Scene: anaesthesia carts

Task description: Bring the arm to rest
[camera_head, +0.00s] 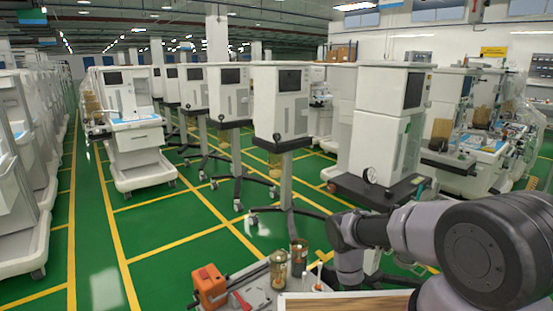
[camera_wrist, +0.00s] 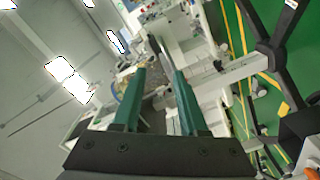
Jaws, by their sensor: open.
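My arm reaches in from the lower right of the head view, folded, and my gripper is not clear there. In the wrist view my gripper (camera_wrist: 158,92) shows two green fingers standing apart, with nothing between them. It is open and empty. The wrist view is tilted, with ceiling lights on the left and the green floor on the right. No fingertip touches anything that I can see.
A grey work surface (camera_head: 248,292) at the bottom holds an orange box (camera_head: 209,286), a red-handled tool (camera_head: 241,302) and glass jars (camera_head: 278,270). White anaesthesia carts (camera_head: 280,102) stand in rows beyond.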

